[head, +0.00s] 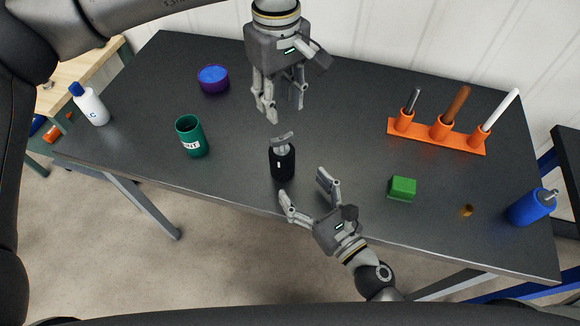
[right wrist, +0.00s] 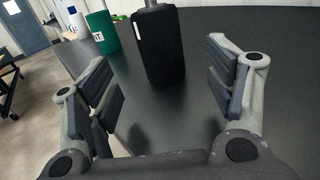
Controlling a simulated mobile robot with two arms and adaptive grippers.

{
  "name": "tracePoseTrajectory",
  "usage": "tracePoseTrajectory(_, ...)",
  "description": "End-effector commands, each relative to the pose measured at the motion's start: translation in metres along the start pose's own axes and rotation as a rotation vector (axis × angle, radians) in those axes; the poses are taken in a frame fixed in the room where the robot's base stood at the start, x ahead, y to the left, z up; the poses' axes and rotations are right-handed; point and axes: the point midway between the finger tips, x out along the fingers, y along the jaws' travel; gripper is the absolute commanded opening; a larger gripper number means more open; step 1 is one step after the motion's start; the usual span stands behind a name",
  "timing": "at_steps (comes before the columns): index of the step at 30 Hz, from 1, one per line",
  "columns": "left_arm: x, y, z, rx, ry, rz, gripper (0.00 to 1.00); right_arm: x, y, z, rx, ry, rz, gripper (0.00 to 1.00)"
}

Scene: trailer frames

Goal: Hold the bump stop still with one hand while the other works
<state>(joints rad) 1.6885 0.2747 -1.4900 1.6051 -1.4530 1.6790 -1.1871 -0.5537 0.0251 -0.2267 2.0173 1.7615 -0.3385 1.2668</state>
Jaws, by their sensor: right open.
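A black cylinder with a grey metal piece on top, which I take for the bump stop (head: 283,163), stands upright near the table's front edge. It also shows in the right wrist view (right wrist: 158,48), beyond the fingers, its top cut off by the frame. My left gripper (head: 282,109) points down above and behind it, fingers apart and empty. My right gripper (head: 304,184) is just in front of it, to the right, fingers spread. In the right wrist view nothing is between the right gripper's fingers (right wrist: 168,95), and the cylinder stands a little ahead of them.
A green cup (head: 192,138), a purple bowl (head: 213,84) and a white bottle (head: 92,108) stand left. An orange rack (head: 462,145) with upright tools, a green block (head: 402,188), a small brass piece (head: 467,210) and a blue bottle (head: 528,208) are right. The table (head: 345,135) is clear around the cylinder.

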Motion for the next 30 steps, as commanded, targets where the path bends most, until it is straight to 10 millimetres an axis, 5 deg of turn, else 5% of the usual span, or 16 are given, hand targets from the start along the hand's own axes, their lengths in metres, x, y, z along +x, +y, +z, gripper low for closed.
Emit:
tracePoseTrajectory(15,0.0,0.0,0.0,0.0,0.0,0.0,0.36,0.084,0.0,0.0,-0.001,-0.001,-0.001,0.76)
tracePoseTrajectory(28,0.0,0.0,0.0,0.0,0.0,0.0,0.36,0.092,0.0,-0.001,-0.001,0.001,0.0,0.76)
tracePoseTrajectory(30,0.0,0.0,0.0,0.0,0.0,0.0,0.36,0.092,0.0,0.0,-0.001,0.001,0.0,0.67)
